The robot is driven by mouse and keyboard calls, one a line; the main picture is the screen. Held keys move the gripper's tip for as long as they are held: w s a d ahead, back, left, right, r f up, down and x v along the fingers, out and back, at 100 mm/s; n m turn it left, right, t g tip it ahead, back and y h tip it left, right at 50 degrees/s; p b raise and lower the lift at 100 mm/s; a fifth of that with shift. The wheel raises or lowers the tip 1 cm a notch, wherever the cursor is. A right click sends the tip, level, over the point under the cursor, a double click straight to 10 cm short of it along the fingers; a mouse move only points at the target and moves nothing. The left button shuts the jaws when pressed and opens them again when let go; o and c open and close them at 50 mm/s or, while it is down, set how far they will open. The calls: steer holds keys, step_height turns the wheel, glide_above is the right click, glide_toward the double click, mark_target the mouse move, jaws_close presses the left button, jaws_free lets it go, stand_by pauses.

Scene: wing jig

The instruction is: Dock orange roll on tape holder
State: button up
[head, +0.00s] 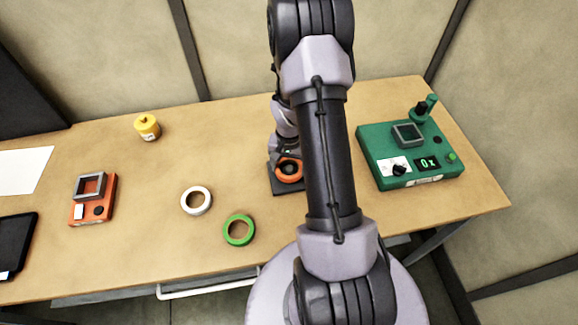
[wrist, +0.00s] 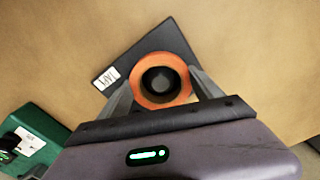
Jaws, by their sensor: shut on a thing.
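The orange roll (wrist: 161,59) is a ring between the two fingers of my gripper (wrist: 160,82) in the wrist view; the fingers are shut on its outer sides. The tape holder (wrist: 165,36) is a dark square plate with a white label, directly under the roll. A dark round post (wrist: 160,80) shows inside the roll's hole. In the head view the orange roll (head: 290,181) is over the holder's plate (head: 274,187), below my gripper (head: 287,155), partly hidden by my arm. I cannot tell whether the roll rests on the plate.
A white roll (head: 187,206) and a green roll (head: 229,236) lie on the table left of the holder. A green device (head: 380,172) stands at the right. A red device (head: 104,204), yellow pot (head: 147,128) and black tablet (head: 15,245) are at the left.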

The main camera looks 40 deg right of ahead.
steer(key=shift+f+b, duration=0.55)
steer(key=shift+f, duration=0.1)
steer(key=o, duration=1.1)
steer(key=shift+r, duration=0.1)
step_height(320, 180, up, 11)
steer(key=p, duration=0.7)
